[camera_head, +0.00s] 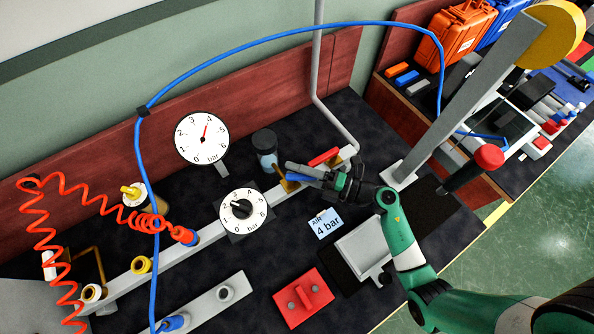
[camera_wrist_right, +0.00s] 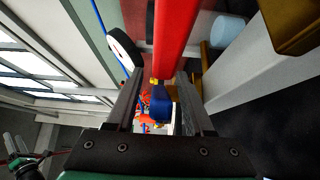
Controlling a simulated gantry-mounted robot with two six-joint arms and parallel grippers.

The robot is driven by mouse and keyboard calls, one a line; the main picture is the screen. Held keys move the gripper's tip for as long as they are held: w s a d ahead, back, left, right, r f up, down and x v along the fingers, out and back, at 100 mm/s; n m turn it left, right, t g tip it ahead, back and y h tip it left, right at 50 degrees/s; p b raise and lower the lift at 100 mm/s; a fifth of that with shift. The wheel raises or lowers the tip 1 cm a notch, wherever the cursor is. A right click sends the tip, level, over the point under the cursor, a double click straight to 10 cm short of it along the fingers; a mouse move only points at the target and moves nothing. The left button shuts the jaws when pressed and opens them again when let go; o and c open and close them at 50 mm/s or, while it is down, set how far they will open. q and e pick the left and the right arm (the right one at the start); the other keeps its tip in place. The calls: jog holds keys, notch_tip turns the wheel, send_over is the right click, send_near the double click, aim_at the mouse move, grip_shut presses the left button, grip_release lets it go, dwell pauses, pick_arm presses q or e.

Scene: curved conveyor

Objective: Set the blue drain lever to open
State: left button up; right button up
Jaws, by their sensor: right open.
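My right gripper (camera_head: 288,173) is open above the grey rail, beside a brass valve body (camera_head: 288,186) and just below a red lever (camera_head: 323,157) in the head view. In the right wrist view a blue piece (camera_wrist_right: 162,106), which looks like the blue drain lever, shows between the two open fingers (camera_wrist_right: 160,95). I cannot tell whether the fingers touch it. The red lever (camera_wrist_right: 176,40) runs close in front of the fingertips there. In the head view the blue lever is hard to separate from the grey-blue fingers.
A gauge (camera_head: 202,138) and a black regulator knob (camera_head: 241,208) stand left of the gripper. A dark-topped cylinder (camera_head: 265,145) stands close by. A red block (camera_head: 303,296) and a grey tray (camera_head: 368,249) lie in front. A blue hose (camera_head: 290,32) arches overhead.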

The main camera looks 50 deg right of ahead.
grip_shut()
dwell(1.3)
